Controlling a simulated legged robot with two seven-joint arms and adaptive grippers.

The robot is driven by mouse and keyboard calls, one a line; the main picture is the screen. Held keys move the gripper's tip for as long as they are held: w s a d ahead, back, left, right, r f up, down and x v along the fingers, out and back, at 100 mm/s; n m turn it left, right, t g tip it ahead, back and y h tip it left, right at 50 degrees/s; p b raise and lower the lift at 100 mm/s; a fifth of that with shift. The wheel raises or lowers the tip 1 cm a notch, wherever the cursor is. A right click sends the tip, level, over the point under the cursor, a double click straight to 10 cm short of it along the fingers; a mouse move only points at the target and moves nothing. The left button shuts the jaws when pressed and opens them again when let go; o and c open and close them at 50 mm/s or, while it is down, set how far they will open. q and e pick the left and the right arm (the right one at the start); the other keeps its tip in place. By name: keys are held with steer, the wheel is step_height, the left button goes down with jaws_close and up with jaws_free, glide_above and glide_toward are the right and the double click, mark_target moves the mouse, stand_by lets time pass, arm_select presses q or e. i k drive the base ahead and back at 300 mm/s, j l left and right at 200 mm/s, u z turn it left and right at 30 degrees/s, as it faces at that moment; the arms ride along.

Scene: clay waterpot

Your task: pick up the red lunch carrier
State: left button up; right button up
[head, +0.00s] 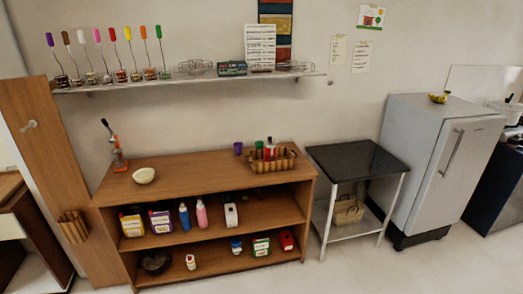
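A small red box-like object (286,240), which may be the red lunch carrier, sits on the bottom shelf of the wooden shelf unit (212,246), near its right end. It is too small to make out a handle. A white and green package (261,247) stands just left of it. Neither of my grippers is in view.
A dark-topped side table (356,160) with a basket (348,211) below stands right of the unit, then a grey fridge (425,150). A wooden basket (273,164) and a white bowl (144,175) are on the unit's top. Floor shows in front.

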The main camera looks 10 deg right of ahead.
mark_target(270, 149)
steer(key=i+l, duration=0.2)
steer(key=l, duration=0.15)
steer(key=i+l+u, duration=0.1)
steer(key=i+l, duration=0.25)
steer(key=l, duration=0.3)
steer(key=i+l+u, duration=0.15)
steer(key=l, duration=0.2)
steer(key=i+l, duration=0.2)
steer(key=l, duration=0.2)
steer(key=i+l+u, duration=0.1)
steer(key=l, duration=0.25)
steer(key=i+l, duration=0.2)
steer(key=l, duration=0.2)
